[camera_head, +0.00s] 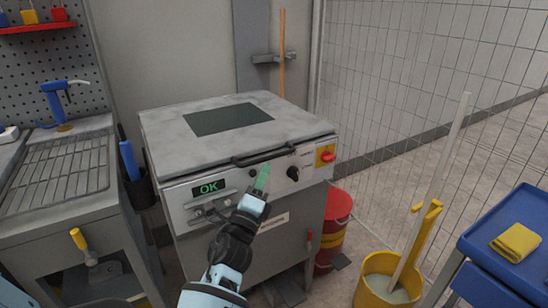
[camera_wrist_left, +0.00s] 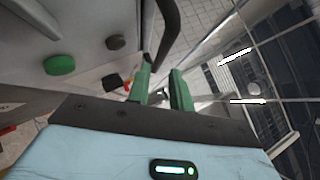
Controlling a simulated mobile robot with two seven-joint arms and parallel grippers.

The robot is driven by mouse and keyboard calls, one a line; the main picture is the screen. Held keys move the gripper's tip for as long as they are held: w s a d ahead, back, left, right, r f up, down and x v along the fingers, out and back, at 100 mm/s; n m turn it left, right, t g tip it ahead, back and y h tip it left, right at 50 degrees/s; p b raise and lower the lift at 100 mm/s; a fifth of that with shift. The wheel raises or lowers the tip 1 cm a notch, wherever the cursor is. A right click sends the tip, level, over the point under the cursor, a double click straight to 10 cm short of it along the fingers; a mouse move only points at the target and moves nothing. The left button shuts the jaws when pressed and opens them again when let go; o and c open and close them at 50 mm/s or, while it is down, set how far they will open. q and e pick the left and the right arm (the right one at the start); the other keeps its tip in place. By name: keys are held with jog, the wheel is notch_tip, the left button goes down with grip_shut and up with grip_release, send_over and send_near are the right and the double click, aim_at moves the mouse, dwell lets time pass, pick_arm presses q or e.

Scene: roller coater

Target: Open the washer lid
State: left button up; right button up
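The washer (camera_head: 237,160) is a grey box with a front panel and an "OK" display. Its lid (camera_head: 165,135) is flat, with a dark window, and lies shut. A black bar handle (camera_head: 264,157) runs along the lid's front edge; it also shows in the left wrist view (camera_wrist_left: 168,30). My left gripper (camera_head: 264,178) is in front of the panel, just below the handle, its green fingers pointing up. In the left wrist view, the fingers (camera_wrist_left: 163,82) are apart and the handle's near end appears just beyond their tips. Contact cannot be told. My right gripper is out of view.
The panel carries a black knob (camera_head: 293,173) and a red-and-yellow stop switch (camera_head: 326,154). A red bin (camera_head: 334,228), yellow bucket (camera_head: 385,288) and blue cart (camera_head: 505,235) stand at right. A sink bench (camera_head: 60,200) stands at left. Wire fencing is behind right.

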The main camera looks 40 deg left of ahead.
aim_at(271, 157)
pick_arm(q)
jog(key=x, duration=0.6)
jog(key=shift+w+a+r, duration=0.1)
jog(key=shift+w+r, duration=0.05)
jog(key=shift+w, duration=0.1)
jog(key=shift+c, duration=0.3)
grip_shut()
